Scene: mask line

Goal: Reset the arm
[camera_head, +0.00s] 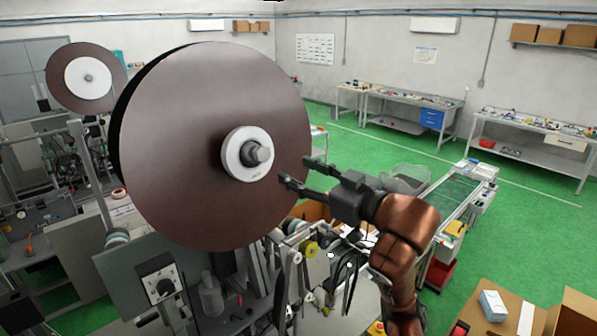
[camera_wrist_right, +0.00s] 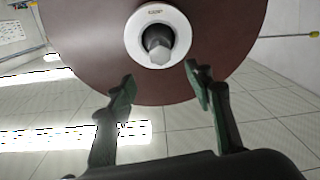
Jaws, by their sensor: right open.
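My right gripper (camera_head: 303,173) is open and empty, in front of a large dark-brown reel disc (camera_head: 190,130) in the head view. Its fingers point left toward the disc's white hub (camera_head: 236,157) and grey shaft end (camera_head: 263,154). In the right wrist view the two fingers (camera_wrist_right: 160,85) stand apart, with the hub (camera_wrist_right: 143,22) and shaft (camera_wrist_right: 158,42) beyond and above the space between them. The fingers do not appear to touch the shaft. My left gripper is not in view.
A smaller reel (camera_head: 70,70) stands at the back left. Machine rollers (camera_head: 309,249) lie below my right gripper. A conveyor (camera_head: 455,195) is on the right, with cardboard boxes (camera_head: 570,312) at the lower right. Green floor (camera_head: 380,150) is open behind.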

